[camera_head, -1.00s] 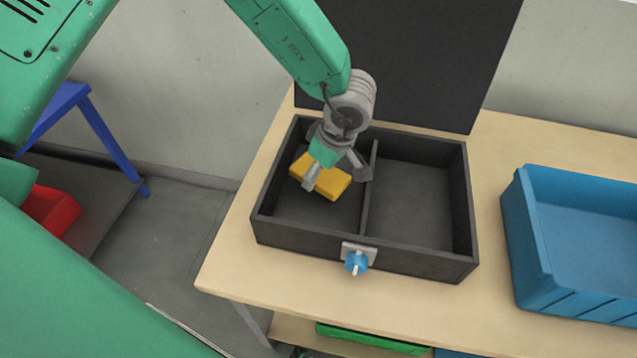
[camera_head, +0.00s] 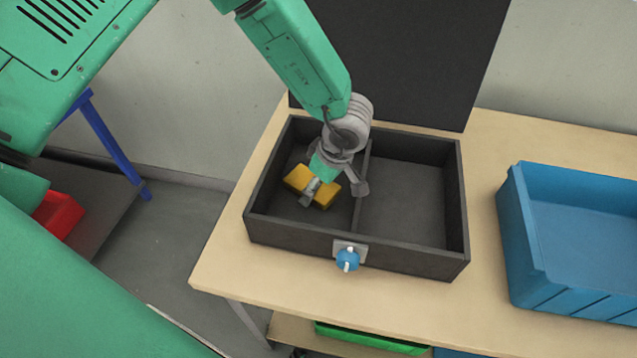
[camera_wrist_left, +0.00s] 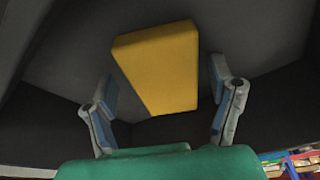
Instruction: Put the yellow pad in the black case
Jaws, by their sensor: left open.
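The yellow pad (camera_head: 312,187) lies in the left compartment of the open black case (camera_head: 410,261). It also shows in the left wrist view (camera_wrist_left: 158,68), tilted in the picture, between and beyond the two fingers. My left gripper (camera_head: 333,194) is over the left compartment, with its fingers spread. In the left wrist view the fingers (camera_wrist_left: 162,95) stand apart, with gaps on both sides of the pad. The head view cannot show clearly whether a finger touches the pad. The case's right compartment is empty. My right gripper is not in view.
The case stands on a wooden table (camera_head: 225,270), its black lid (camera_head: 400,60) raised behind. A blue latch knob (camera_head: 347,259) is on its front. A blue bin (camera_head: 575,250) stands to the right. A divider (camera_head: 361,205) splits the case beside my gripper.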

